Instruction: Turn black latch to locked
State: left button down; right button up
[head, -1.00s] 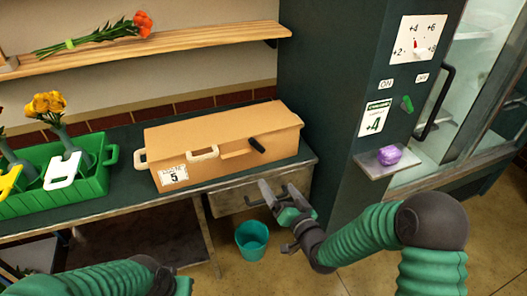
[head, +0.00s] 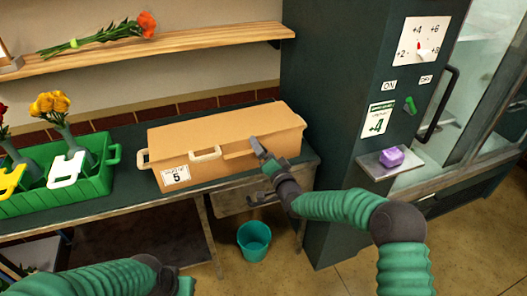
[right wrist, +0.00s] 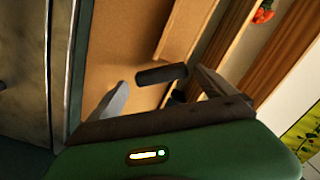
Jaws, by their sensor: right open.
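The black latch (right wrist: 161,74) is a short dark bar on the front of the tan box (head: 215,132). In the right wrist view it lies between my open fingers, with a gap to each side. In the head view my right gripper (head: 265,154) is in front of the box's right half and hides the latch. The gripper (right wrist: 161,78) is open and empty, its fingers pointing at the box front. My left forearm and wrist show at the lower left of the head view, but the left fingers are outside the picture.
The box has pale handles and a label with a 5. A green crate (head: 98,184) with flowers stands left on the dark bench. A teal bucket (head: 254,240) is on the floor. A dark cabinet with a shelf and a purple object (head: 391,157) stands to the right.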

jog(key=shift+w+a, duration=0.15)
jog(key=shift+a, duration=0.05)
jog(key=shift+c, duration=0.4)
jog(key=c, duration=1.3)
jog(key=shift+n, duration=0.4)
jog(key=shift+a+n+b, duration=0.15)
jog(key=shift+n+b, duration=2.75)
jog(key=shift+n, duration=2.1)
